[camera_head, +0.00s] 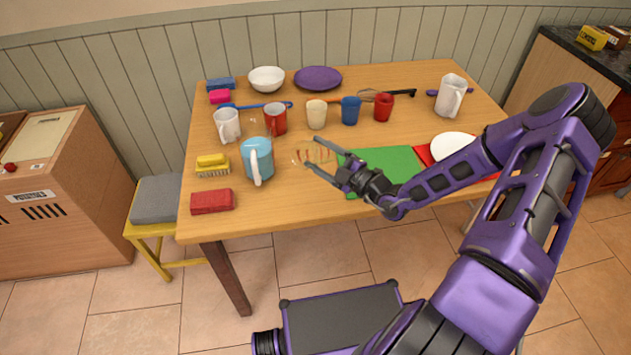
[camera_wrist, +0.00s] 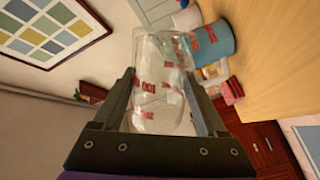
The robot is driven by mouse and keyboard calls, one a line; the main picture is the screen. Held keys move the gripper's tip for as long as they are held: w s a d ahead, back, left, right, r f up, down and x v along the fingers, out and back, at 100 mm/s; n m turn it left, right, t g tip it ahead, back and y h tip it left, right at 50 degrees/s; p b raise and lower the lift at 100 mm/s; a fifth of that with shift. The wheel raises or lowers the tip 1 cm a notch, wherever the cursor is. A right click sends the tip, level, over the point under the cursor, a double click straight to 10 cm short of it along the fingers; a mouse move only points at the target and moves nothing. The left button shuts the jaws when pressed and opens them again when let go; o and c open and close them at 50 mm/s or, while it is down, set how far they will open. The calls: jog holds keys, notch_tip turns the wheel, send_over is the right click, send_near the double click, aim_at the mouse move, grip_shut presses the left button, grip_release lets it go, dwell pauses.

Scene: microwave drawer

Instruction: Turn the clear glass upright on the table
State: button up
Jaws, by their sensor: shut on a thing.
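The clear glass (camera_wrist: 160,85) is see-through with red printed marks. In the wrist view it lies between the two fingers of my gripper (camera_wrist: 163,80), its length running away from the palm. In the head view the glass (camera_head: 315,155) shows mainly as red marks between the fingertips of my gripper (camera_head: 314,154), which is shut on it. The gripper points left, roughly level, so the glass looks tilted onto its side. I cannot tell whether it touches the table (camera_head: 330,213); the wrist view shows the table top (camera_wrist: 275,55) to the right.
A blue jug with a white handle (camera_head: 258,160) stands left of the glass. A green board (camera_head: 385,165) lies under my gripper's right side. Several cups stand behind, including a cream cup (camera_head: 316,112). A red block (camera_head: 212,201) lies front left. The front middle is bare.

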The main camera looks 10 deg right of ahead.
jog(key=m, duration=0.6)
dwell(0.3)
jog(key=m, duration=0.6)
dwell(0.3)
